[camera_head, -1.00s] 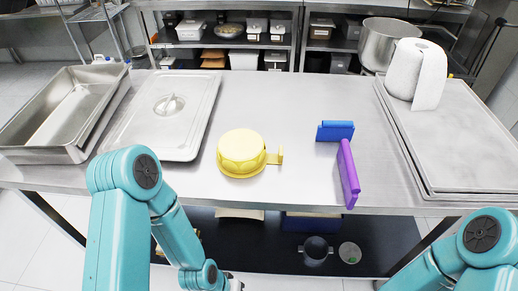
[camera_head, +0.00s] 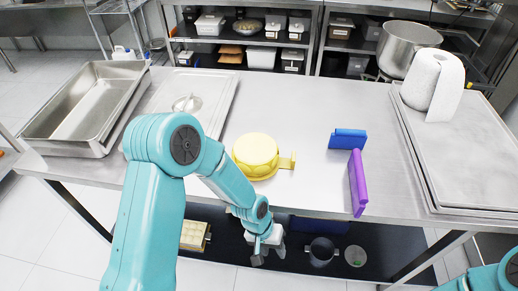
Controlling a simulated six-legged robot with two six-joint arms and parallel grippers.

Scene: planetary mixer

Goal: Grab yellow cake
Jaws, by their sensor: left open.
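The yellow cake (camera_head: 256,153) is a round, yellow, mould-like piece with a small tab on its right side. It rests on the steel table (camera_head: 290,105) near the front edge, left of the middle. My left arm comes in from the left, and my left gripper (camera_head: 257,258) hangs below and in front of the table edge, apart from the cake. It is small and points down, with nothing seen in it. Only part of my right arm shows at the lower right corner; its gripper is out of view.
A blue block (camera_head: 348,139) and a purple block (camera_head: 357,183) stand right of the cake. A steel pan (camera_head: 80,110) and a lidded tray (camera_head: 217,93) are at left. Stacked trays (camera_head: 470,150) with a paper roll (camera_head: 432,80) are at right. The table's front edge lies between gripper and cake.

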